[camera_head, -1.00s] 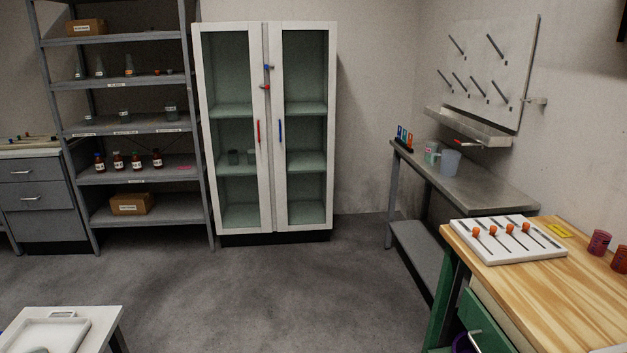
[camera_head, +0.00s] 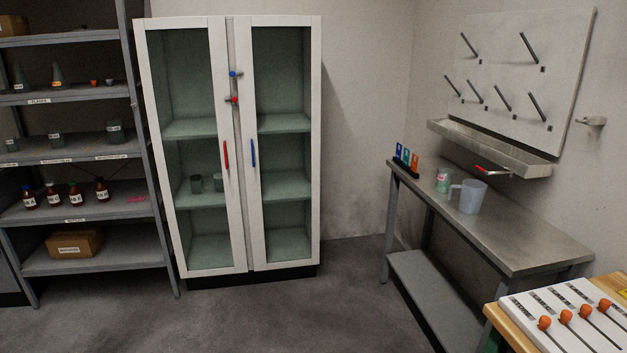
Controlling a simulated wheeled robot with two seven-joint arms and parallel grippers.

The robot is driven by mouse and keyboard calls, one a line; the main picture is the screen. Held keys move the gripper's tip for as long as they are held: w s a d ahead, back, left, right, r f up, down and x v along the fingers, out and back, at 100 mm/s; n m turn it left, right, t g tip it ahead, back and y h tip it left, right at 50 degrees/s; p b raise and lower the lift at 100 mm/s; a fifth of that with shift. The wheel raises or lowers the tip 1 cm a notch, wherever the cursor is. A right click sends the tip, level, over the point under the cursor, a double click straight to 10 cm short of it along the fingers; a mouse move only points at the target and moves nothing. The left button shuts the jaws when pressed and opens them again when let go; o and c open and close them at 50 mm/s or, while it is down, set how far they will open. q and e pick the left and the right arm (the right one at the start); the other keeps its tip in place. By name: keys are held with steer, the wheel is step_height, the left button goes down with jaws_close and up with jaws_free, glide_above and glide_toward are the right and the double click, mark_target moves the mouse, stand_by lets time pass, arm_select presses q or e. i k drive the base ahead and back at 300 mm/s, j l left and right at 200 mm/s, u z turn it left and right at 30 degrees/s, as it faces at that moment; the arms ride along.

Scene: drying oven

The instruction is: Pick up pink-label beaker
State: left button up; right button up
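A small glass beaker (camera_head: 443,181) with a greenish tint and a reddish-pink patch on its side stands upright on the steel side table (camera_head: 497,229), at the right of the head view. It is close beside a larger translucent jug (camera_head: 472,197), on the jug's left. The patch looks like a pink label, but it is too small to read. Neither of my grippers is in view.
Blue, teal and orange items in a dark rack (camera_head: 405,163) stand left of the beaker. A pegboard with a trough (camera_head: 490,145) hangs above. A glass-door cabinet (camera_head: 238,150) and shelving (camera_head: 75,213) stand left. A wooden bench (camera_head: 510,318) is at lower right. Open floor lies between.

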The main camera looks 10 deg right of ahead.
mark_target(444, 178)
steer(key=i+j+z, duration=0.15)
steer(key=i, duration=1.3)
steer(key=i+l+z, duration=0.1)
steer(key=i+z, duration=0.65)
steer(key=i+j+z, duration=0.15)
steer(key=i+z, duration=0.25)
steer(key=i, duration=0.15)
steer(key=i+z, duration=0.4)
steer(key=i, duration=0.3)
